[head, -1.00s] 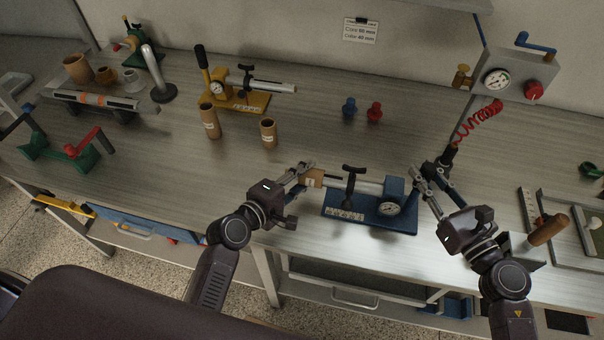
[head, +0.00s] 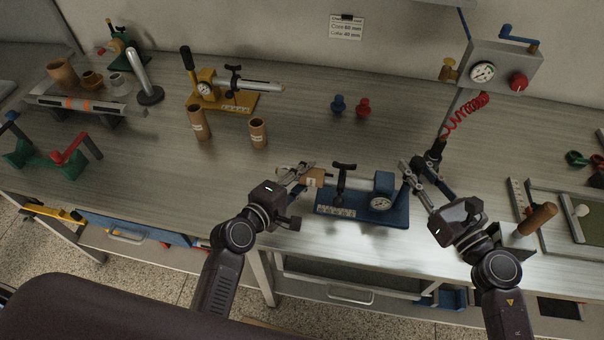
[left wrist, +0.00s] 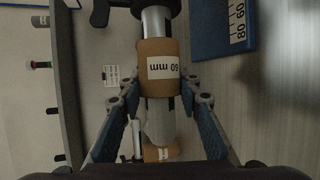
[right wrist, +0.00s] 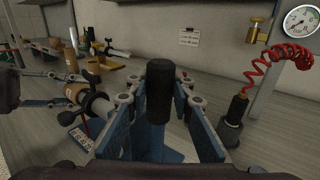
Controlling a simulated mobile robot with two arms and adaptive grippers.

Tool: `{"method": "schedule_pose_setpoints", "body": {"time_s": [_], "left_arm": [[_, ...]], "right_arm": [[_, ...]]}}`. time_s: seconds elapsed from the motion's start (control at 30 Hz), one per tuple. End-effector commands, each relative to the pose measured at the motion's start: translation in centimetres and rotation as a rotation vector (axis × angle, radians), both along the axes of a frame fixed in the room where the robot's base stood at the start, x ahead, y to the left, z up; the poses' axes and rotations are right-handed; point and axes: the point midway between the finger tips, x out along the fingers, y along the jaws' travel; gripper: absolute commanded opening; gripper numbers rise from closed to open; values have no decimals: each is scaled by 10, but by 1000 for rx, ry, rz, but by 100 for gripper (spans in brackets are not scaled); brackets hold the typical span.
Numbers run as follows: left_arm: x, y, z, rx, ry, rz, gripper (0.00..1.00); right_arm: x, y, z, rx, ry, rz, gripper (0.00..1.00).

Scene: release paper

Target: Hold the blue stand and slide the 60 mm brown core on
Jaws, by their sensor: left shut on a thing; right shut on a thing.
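The blue stand (head: 372,216) stands near the table's front edge, with a gauge, a black T-shaped knob and a pale metal shaft (head: 357,183) pointing left. The brown core (head: 314,178), labelled 60 mm, is at the shaft's left end. In the left wrist view the shaft (left wrist: 159,22) meets the far end of the core (left wrist: 158,55), in line with it; how deep it reaches inside is hidden. My left gripper (head: 302,177) is shut on the core. My right gripper (head: 414,172) is shut on the stand's upright black handle (right wrist: 160,92).
Two brown cores (head: 197,122) (head: 258,133) stand upright behind, near a yellow stand (head: 228,101). Blue and red knobs (head: 363,107) lie farther back. A gauge box with a red coiled hose (head: 462,115) and a wooden-handled tool (head: 537,219) are right.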

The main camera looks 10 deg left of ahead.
Motion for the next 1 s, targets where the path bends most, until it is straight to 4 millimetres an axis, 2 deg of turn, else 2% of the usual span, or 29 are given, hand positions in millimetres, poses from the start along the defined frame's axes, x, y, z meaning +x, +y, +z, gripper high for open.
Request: {"method": "schedule_pose_setpoints", "body": {"time_s": [1.0], "left_arm": [[0, -26, 0, -1, -1, 0, 13]], "right_arm": [[0, 0, 0, 1, -1, -1, 0]]}}
